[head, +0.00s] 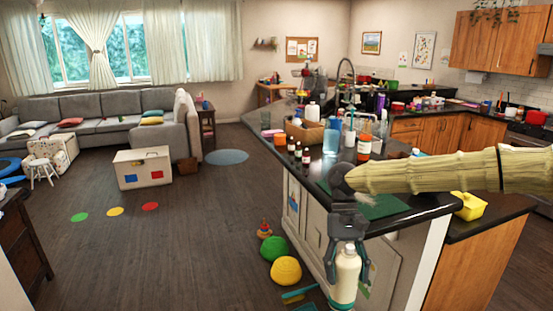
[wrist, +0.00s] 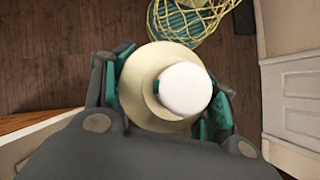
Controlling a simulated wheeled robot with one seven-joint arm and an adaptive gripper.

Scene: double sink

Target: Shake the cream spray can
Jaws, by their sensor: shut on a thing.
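My gripper (head: 348,257) hangs in front of the near end of the counter in the head view, its fingers pointing down. It is shut on a cream spray can (head: 346,276), a cream-coloured bottle-like can with a white cap, held upright. In the wrist view the can (wrist: 140,72) shows from above, its round white cap (wrist: 186,90) towards me, with the teal finger pads (wrist: 172,92) on both sides of it. The can is held clear of the counter top, out over the floor.
Green and yellow balls (head: 286,270) lie on the floor beside the cabinet. A yellow net (wrist: 195,20) shows below.

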